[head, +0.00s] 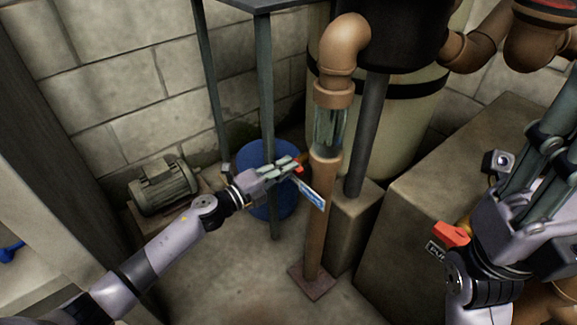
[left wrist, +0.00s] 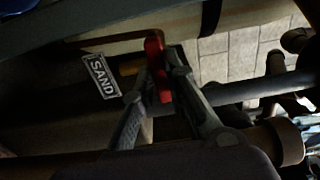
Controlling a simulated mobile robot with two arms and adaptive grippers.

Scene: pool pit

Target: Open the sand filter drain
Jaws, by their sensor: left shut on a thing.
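The sand filter drain valve has a red handle (head: 299,169) beside the vertical brown pipe (head: 322,215). A small tag (head: 312,196) hangs by it; in the left wrist view the tag (left wrist: 101,77) reads SAND. My left gripper (head: 293,165) is shut on the red handle. In the left wrist view the handle (left wrist: 157,66) stands between the tips of my left gripper (left wrist: 161,72). The fingers hide part of the valve. My right gripper (head: 558,130) is at the right edge, away from this valve; its finger gap is unclear.
A clear sight glass (head: 328,130) sits in the pipe above the valve. A blue bucket (head: 268,205) is behind my left gripper, and a motor (head: 163,188) stands by the wall. Another red handle (head: 452,234) with a tag is near my right arm. A concrete block (head: 425,195) fills the right.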

